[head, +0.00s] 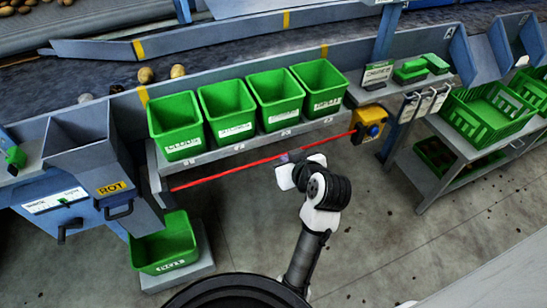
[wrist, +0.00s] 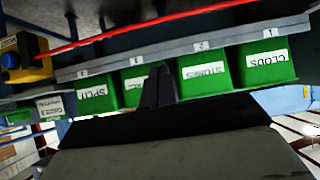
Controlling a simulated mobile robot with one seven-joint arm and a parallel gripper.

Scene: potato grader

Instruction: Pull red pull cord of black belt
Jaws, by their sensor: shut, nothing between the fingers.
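The red pull cord (head: 230,171) is stretched straight along the front of the bin shelf, ending at a yellow switch box (head: 368,122) with a blue button. The black belt (head: 215,72) runs behind the green bins. My gripper (head: 284,158) is close to the cord, right of its middle, in the head view; its fingers are small and partly hidden there. In the upside-down wrist view, the cord (wrist: 150,27) crosses the top and the switch box (wrist: 25,58) is at left. My shut, empty fingers (wrist: 158,87) appear apart from the cord.
Several green bins (head: 228,111) stand on the grey shelf (head: 255,138) behind the cord. A hopper marked ROT (head: 92,160) stands at left above another green bin (head: 164,246). A crate rack (head: 465,150) stands at right. The floor between is clear.

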